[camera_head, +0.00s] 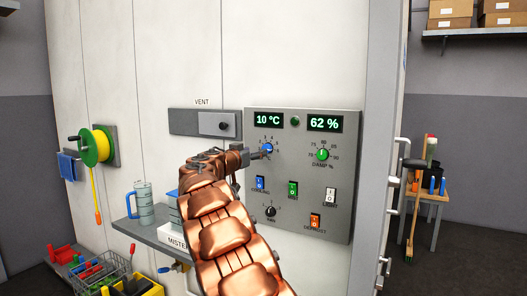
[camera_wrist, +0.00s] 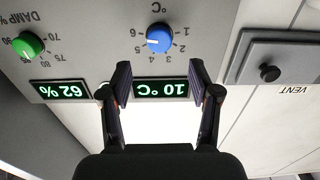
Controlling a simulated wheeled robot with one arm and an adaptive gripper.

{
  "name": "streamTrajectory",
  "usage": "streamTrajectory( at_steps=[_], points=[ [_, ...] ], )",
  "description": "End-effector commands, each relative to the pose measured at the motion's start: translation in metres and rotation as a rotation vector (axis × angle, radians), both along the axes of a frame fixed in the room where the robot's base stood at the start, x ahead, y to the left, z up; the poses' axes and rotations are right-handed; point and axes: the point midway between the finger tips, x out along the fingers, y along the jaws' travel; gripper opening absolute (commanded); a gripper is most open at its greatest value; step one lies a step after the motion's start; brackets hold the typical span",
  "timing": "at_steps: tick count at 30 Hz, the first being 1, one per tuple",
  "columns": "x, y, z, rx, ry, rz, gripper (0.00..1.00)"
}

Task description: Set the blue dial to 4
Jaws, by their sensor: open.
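The blue dial (camera_head: 267,149) sits on the grey control panel, below the display (camera_head: 268,120) that reads 10 °C. The wrist view is upside down and shows the blue dial (camera_wrist: 159,38) with a ring of numbers from 1 to 6 around it. A pale pointer mark shows on the dial, but I cannot tell exactly which number it points to. My gripper (camera_wrist: 160,72) is open and empty, its two fingers apart on either side of the display in the wrist view. The dial lies just beyond the fingertips, apparently untouched. In the head view my gripper (camera_head: 258,154) is close beside the dial.
A green dial (camera_head: 322,154) sits right of the blue dial, under a 62 % display (camera_head: 325,123). Switches, including a blue one (camera_head: 260,183), and a black knob (camera_head: 270,211) are below. A sliding vent (camera_head: 217,124) is at left.

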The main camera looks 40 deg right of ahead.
Motion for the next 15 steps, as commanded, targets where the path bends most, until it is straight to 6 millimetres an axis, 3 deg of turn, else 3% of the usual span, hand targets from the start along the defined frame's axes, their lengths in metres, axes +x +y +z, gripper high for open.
streamTrajectory(
  at_steps=[15],
  points=[
    [0.017, -0.055, 0.0, 0.004, 0.002, -0.001, 0.62]
  ],
)
